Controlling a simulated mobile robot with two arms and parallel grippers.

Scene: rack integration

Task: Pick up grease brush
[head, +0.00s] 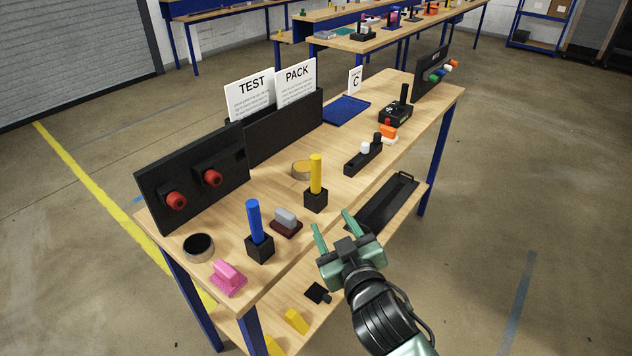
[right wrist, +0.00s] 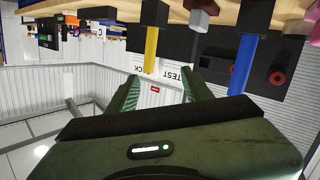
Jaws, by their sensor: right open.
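My right gripper (head: 332,218) is open and empty, in front of the workbench's near edge. No thing is plainly marked as the grease brush. A yellow handle (head: 316,174) and a blue handle (head: 254,221) stand upright in black blocks on the bench. Between them lies a grey-topped piece with a dark red base (head: 286,224). A pink piece (head: 228,279) lies at the near left corner. In the upside-down right wrist view, the yellow handle (right wrist: 151,48) appears between the open fingers but apart from them; the blue handle (right wrist: 243,65) is to the right. My left gripper is out of view.
A black panel with red knobs (head: 154,204) and the TEST and PACK signs (head: 296,83) line the bench's back. A black holder (head: 363,158) stands further right. The lower shelf holds a black tray (head: 389,204) and a yellow piece (head: 296,320). Floor to the right is clear.

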